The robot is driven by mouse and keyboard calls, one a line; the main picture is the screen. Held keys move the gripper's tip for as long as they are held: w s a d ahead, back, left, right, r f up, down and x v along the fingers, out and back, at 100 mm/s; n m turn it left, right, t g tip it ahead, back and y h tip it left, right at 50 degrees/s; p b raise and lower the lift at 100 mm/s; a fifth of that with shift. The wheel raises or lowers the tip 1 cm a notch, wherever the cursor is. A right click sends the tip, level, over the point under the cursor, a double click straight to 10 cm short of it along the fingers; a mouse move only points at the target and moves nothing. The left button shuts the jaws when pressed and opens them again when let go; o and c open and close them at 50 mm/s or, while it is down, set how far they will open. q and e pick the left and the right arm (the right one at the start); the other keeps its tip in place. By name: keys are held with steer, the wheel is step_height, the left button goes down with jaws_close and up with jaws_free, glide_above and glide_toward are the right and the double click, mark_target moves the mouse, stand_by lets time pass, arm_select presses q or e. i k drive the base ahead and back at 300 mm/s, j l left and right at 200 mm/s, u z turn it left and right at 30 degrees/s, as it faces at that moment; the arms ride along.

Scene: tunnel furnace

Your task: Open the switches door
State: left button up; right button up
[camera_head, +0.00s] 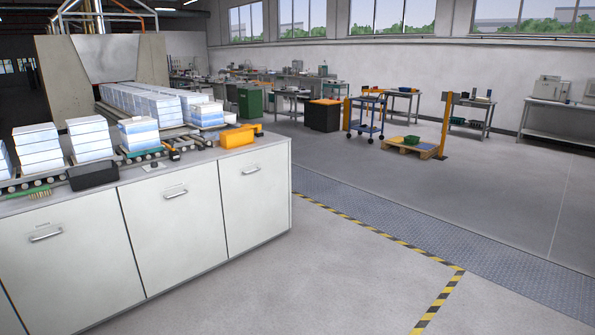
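No door marked as a switches door can be told apart in this view. A white cabinet counter fills the left, with a left door (62,262), a middle door (172,226) and a right door (255,196). Each door looks closed and has a metal handle near its top: the left handle (46,236), the middle handle (176,193) and the right handle (251,170). Neither of my grippers is in view.
Stacks of white-blue blocks (38,148) stand on the rollers on the counter. A black box (92,174) and a yellow-orange case (238,137) lie there too. Open floor (300,270) lies right of the counter, with yellow-black tape (385,234). A blue cart (365,117) stands farther back.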

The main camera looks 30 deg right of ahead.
mark_target(254, 185)
steer(key=i+l+z, duration=0.5)
steer(key=i+z, duration=0.15)
steer(key=i, duration=0.3)
steer(key=i+l+z, duration=0.1)
steer(key=i+z, duration=0.2)
steer(key=i, duration=0.2)
steer(key=i+j+z, duration=0.15)
steer(key=i, duration=2.2)
steer(key=l, duration=0.1)
